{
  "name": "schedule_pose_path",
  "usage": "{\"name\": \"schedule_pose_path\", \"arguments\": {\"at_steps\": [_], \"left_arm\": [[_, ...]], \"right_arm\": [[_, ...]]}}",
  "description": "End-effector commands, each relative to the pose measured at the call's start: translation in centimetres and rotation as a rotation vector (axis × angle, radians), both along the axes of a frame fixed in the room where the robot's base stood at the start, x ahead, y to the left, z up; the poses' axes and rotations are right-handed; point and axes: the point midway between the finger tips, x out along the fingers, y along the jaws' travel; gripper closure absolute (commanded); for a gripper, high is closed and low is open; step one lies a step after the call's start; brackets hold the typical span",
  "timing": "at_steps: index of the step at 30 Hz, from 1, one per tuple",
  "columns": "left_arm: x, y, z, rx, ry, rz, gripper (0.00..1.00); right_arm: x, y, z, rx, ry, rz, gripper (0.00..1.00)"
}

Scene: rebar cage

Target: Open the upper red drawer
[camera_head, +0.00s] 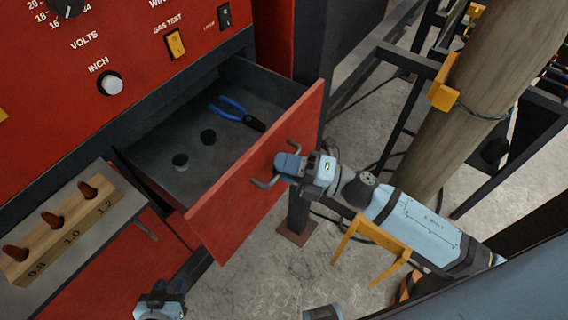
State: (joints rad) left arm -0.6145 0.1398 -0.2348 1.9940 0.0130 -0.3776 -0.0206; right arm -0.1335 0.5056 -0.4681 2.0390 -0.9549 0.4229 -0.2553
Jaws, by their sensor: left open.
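The upper red drawer (255,190) is pulled well out of the red machine, and its dark inside shows. Its handle (263,182) is a dark bar on the front, with both ends showing and the middle hidden by my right gripper. My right gripper (286,165), whose arm comes in from the right, appears shut on the handle. My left gripper (160,303) is at the bottom edge, low and left of the drawer, open and away from it; its fingertips are not clear. Blue-handled pliers (233,112) and two small dark round pieces (195,148) lie in the drawer.
A wooden block (62,228) with several brown pegs sits on a grey shelf at left. The red control panel (130,45) rises behind the drawer. A thick post (480,95) and dark frames stand at right. Bare concrete floor (250,270) shows below the drawer.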

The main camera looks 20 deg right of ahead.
Motion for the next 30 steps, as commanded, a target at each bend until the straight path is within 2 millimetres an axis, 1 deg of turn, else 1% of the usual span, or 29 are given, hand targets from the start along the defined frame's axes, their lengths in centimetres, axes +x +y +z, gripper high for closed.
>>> {"name": "schedule_pose_path", "arguments": {"at_steps": [4,7,11,18,21,25,30], "left_arm": [[0.0,0.0,-0.1,0.0,0.0,0.0,0.57],[0.0,0.0,-0.5,0.0,-0.001,0.0,0.57],[0.0,0.0,-1.4,0.0,-0.001,0.0,0.57],[0.0,0.0,-3.1,0.0,0.001,0.0,0.57],[0.0,0.0,-3.5,0.0,0.001,0.0,0.57],[0.0,0.0,-3.8,0.001,0.002,0.0,0.57],[0.0,0.0,-4.0,0.0,0.001,0.0,0.57]], "right_arm": [[-0.1,-0.2,-0.1,-0.001,0.001,0.0,0.77],[-0.6,-1.1,-0.5,-0.001,0.001,-0.002,0.77],[-1.9,-3.1,-1.2,-0.002,0.004,-0.001,0.77],[-4.8,-7.8,-2.1,-0.002,0.005,-0.001,0.77],[-5.7,-9.4,-2.4,-0.002,0.003,-0.001,0.77],[-6.5,-10.8,-2.5,-0.001,0.003,-0.001,0.77],[-7.0,-11.6,-2.5,-0.001,-0.001,0.0,0.77]]}}
